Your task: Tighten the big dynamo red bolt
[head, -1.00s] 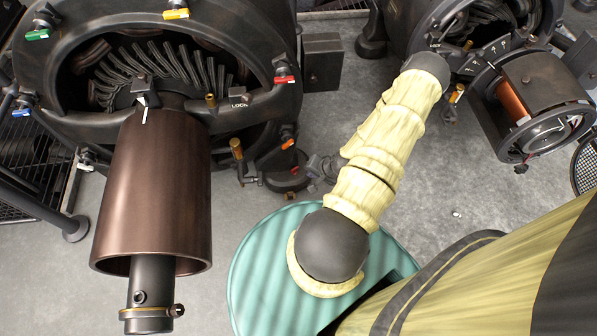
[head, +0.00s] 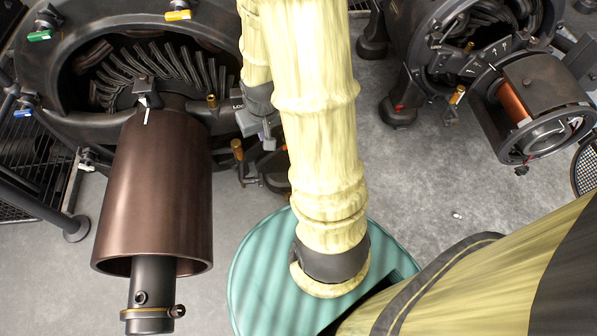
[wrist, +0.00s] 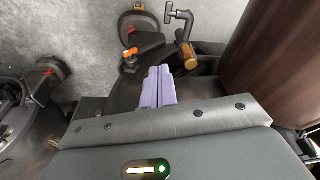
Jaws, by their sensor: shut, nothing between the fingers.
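The big dynamo (head: 45,75) fills the left of the head view, with a brown cylinder (head: 155,195) in front. Green (head: 39,36), yellow (head: 178,15) and blue (head: 22,113) bolts show on its rim. My gripper (head: 268,140) is at the dynamo's right side, by the LOCK label. In the wrist view its pale purple fingers (wrist: 158,70) are shut together and empty.
A brass-capped pipe fitting (wrist: 190,58) stands close right of my fingers. A smaller dynamo (head: 425,60) with a copper coil (head: 513,100) stands at the right. A green round platform (head: 255,270) is at the bottom. Grey floor (head: 410,165) is clear between the dynamos.

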